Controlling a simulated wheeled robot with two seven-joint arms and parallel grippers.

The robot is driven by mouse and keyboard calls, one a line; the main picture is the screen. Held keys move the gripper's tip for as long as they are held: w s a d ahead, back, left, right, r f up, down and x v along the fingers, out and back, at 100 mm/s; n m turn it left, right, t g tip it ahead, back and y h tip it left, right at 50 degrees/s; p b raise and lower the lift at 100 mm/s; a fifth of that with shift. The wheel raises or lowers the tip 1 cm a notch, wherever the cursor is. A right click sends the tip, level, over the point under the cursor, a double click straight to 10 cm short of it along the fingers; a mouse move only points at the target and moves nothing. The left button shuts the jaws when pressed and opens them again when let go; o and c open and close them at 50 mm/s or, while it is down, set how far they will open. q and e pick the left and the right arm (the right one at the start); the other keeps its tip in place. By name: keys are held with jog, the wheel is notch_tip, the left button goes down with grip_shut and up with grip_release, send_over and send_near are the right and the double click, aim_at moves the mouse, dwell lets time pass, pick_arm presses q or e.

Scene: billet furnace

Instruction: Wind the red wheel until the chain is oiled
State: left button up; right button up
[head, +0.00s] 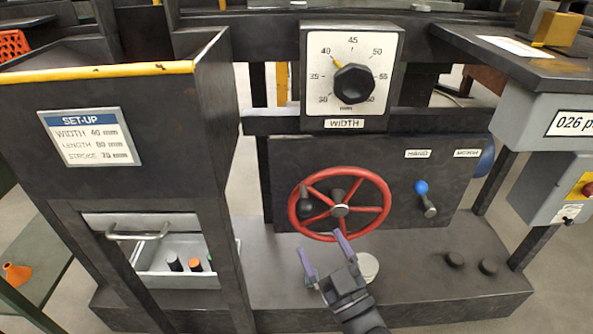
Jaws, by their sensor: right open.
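The red wheel (376,181) is mounted upright on the dark front panel, with a metal hub in its middle. A dark handle knob (305,208) shows at the left part of its rim. My right gripper (326,258) has purple fingers spread apart and empty. Its fingertips show just below the wheel's lower rim; I cannot tell whether they touch it. No chain can be made out. My left gripper is not in view.
A width dial (353,84) sits above the wheel. A blue-tipped lever (425,198) stands to its right, near HAND and MACHINE labels. A set-up sign (89,137) hangs left, above an open drawer (150,282) with small items. Two dark knobs are on the base at right.

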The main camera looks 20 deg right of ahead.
aim_at(301, 203)
jog(key=w+r+n+b, duration=0.1)
jog(key=w+n, duration=0.1)
jog(key=w, duration=0.1)
jog(key=w+n+b, duration=0.1)
jog(key=w+n, duration=0.1)
jog(key=w, duration=0.1)
jog(key=w+a+r+n+b, duration=0.1)
jog(key=w+b, duration=0.1)
jog(key=w, duration=0.1)
jog(key=shift+w+r+n+g+y, duration=0.2)
jog(key=shift+r+n+g+y, duration=0.1)
jog(key=shift+r+n, duration=0.1)
jog(key=shift+w+r, duration=0.2)
jog(key=shift+w, duration=0.05)
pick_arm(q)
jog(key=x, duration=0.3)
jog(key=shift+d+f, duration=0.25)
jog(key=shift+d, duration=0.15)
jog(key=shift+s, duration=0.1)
pick_arm(e)
jog(key=c, duration=0.9)
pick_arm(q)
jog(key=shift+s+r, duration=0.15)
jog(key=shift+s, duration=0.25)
pick_arm(e)
grip_shut()
